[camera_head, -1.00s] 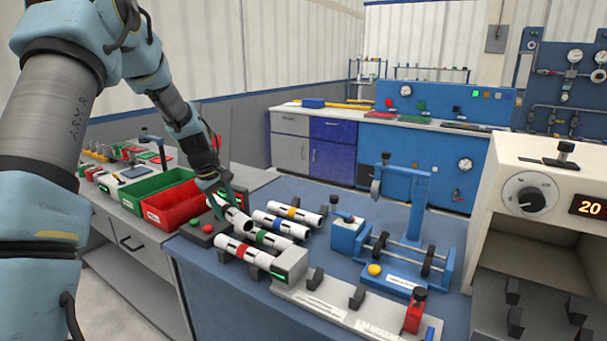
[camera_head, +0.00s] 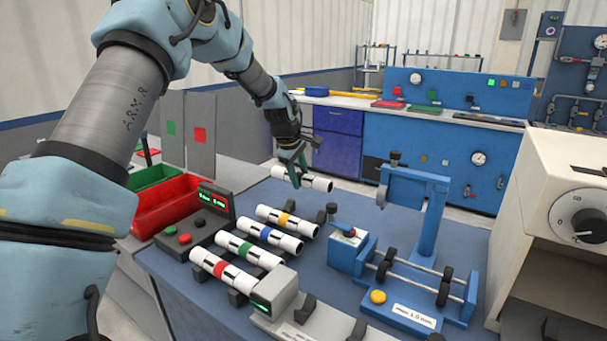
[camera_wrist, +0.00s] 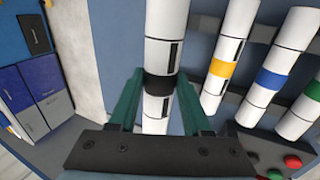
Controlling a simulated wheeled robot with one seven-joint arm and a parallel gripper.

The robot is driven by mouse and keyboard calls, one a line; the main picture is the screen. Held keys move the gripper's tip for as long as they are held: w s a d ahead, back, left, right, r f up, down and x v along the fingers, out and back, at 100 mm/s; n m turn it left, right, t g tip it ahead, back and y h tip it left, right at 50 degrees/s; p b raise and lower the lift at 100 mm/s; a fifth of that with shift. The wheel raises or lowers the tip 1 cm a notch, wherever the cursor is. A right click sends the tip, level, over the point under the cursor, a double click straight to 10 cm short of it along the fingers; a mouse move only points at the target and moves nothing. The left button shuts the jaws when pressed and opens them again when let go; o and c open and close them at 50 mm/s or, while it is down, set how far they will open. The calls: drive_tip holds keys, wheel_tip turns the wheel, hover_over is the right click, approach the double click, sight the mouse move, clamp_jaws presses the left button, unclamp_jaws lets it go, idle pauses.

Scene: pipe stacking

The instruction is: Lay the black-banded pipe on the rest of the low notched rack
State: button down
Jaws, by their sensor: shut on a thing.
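The black-banded pipe (camera_head: 318,184), white with black marks, is in my gripper (camera_head: 291,170) above the far edge of the blue table. In the wrist view my gripper's green fingers (camera_wrist: 159,95) stand on both sides of the pipe (camera_wrist: 166,25) at its black band. The pipe's far end runs out of the wrist view. Dark notched supports (camera_head: 237,298) carry white pipes with yellow (camera_head: 288,219), blue (camera_head: 269,234), green (camera_head: 249,251) and red (camera_head: 223,270) bands, side by side. A low grey base with dark notched blocks (camera_head: 305,309) lies at the front; I cannot tell which is the named rack.
A blue roller stand (camera_head: 405,280) with a tall post stands right of the pipes. A control box (camera_head: 196,231) and red bin (camera_head: 165,205) are at the left. A white oven-like unit (camera_head: 530,190) stands at the right. Some blue tabletop (camera_head: 165,270) is bare.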

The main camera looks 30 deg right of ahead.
drive_tip(key=shift+w+d+f, duration=0.1)
drive_tip(key=shift+f, duration=0.25)
drive_tip(key=shift+f+b, duration=2.65)
drive_tip(key=shift+f, duration=1.7)
drive_tip(key=shift+f, duration=0.45)
drive_tip(key=shift+c, duration=1.3)
unclamp_jaws()
drive_tip(key=b+v, duration=0.2)
drive_tip(key=v, duration=0.8)
drive_tip(key=shift+r, duration=0.35)
